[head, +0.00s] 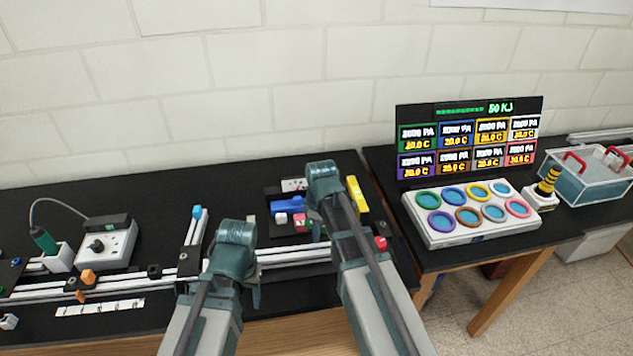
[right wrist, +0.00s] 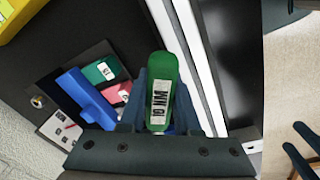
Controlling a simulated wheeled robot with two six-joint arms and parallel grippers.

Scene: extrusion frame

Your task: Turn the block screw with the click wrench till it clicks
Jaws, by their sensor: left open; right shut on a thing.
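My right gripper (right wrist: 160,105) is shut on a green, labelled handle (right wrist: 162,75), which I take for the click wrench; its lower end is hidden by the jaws. In the head view my right gripper (head: 318,215) is over the black tray (head: 272,196) at the back of the bench. My left gripper (head: 254,290) is open and empty near the bench's front edge, mostly hidden behind its wrist. I cannot make out the block screw for certain in either view.
A blue piece (right wrist: 88,98), a smaller green piece (right wrist: 101,71) and a red piece (right wrist: 118,94) lie beside the held handle. Pale rails (head: 285,255) run along the bench. A grey box with a knob (head: 105,245) stands left. A display (head: 470,140) stands right.

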